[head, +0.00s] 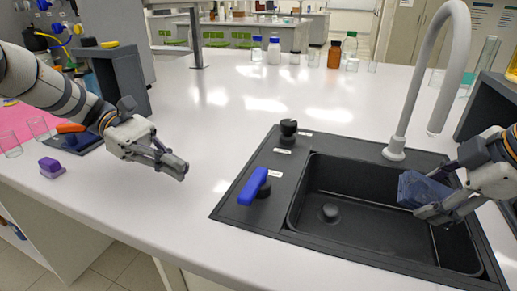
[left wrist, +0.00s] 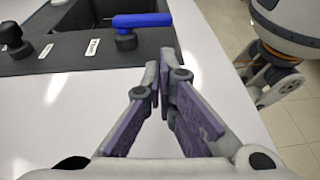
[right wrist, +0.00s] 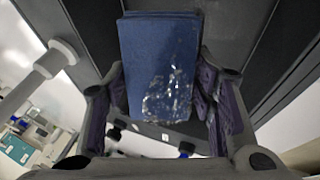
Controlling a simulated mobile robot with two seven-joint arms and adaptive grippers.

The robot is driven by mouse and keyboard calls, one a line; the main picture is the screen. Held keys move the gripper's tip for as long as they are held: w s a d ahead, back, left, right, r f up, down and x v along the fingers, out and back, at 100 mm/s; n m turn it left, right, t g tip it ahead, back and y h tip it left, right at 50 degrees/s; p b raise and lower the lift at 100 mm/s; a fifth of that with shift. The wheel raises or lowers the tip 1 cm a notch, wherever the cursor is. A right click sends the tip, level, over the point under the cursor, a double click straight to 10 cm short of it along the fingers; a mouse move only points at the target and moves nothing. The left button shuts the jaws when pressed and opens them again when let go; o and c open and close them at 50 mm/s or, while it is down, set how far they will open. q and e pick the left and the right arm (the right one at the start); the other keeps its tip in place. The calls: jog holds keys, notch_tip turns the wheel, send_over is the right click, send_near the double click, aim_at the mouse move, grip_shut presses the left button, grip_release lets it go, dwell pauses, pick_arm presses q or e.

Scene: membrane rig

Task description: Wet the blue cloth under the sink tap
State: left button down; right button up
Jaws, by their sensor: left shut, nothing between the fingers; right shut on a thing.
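The blue cloth (head: 418,188) looks folded into a block and is held over the right part of the black sink basin (head: 345,215). My right gripper (head: 428,205) is shut on it; the right wrist view shows the cloth (right wrist: 156,50) between both fingers, with shiny pale patches on its lower face. The grey tap (head: 402,115) arches above the basin, its spout end above and beside the cloth. No water stream shows. The blue lever (head: 253,186) sits on the sink's left rim and also shows in the left wrist view (left wrist: 142,20). My left gripper (head: 180,168) is shut and empty above the counter, left of the lever.
A black knob (head: 288,130) stands on the sink rim behind the lever. A purple block (head: 52,168) and glass beakers (head: 38,127) are at the left. Bottles (head: 334,55) stand at the back. White counter (head: 210,100) between is clear.

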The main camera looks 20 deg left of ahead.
pick_arm(q)
jog(key=shift+v, duration=1.55)
jog(key=shift+s, duration=0.15)
